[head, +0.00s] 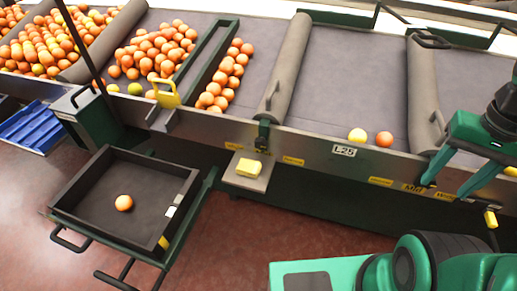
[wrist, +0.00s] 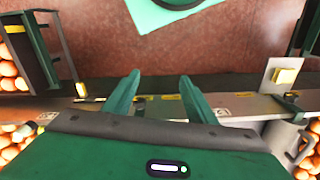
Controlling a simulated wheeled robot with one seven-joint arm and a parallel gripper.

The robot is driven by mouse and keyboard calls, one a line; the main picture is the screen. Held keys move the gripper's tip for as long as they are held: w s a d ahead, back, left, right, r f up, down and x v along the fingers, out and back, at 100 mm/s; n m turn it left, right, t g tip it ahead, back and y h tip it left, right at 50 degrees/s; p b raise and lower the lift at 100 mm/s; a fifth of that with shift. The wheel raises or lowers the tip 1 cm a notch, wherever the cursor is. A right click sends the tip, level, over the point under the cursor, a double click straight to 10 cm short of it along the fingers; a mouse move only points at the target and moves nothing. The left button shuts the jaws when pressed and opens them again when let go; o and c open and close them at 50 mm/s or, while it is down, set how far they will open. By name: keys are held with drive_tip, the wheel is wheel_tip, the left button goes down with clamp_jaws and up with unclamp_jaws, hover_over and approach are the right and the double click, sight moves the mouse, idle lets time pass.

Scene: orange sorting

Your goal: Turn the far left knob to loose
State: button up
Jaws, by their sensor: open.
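My gripper (head: 446,186) is open and empty at the right, in front of the conveyor's front rail (head: 310,147). In the wrist view its two fingers (wrist: 159,80) stand apart over the rail and its yellow labels. A dark clamp-like knob (head: 264,132) sits on the rail below the middle grey divider, well left of my gripper. A yellow handle (head: 165,92) stands on the rail further left. I cannot read any loose setting.
A yellow block (head: 248,165) lies on a small shelf below the rail. A black tray (head: 75,212) holding one orange stands at lower left.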

drive_tip(key=w+a+n+t, duration=0.25)
drive_tip(key=w+a, duration=0.35)
drive_tip(key=w, duration=0.5)
drive_tip(key=t+h, duration=0.6)
drive_tip(key=t, duration=0.9)
approach(260, 146)
drive_tip(key=shift+g, duration=0.25)
drive_tip(key=x, duration=0.8)
drive_tip(key=shift+w+r, duration=0.1)
drive_tip(key=shift+r, duration=0.05)
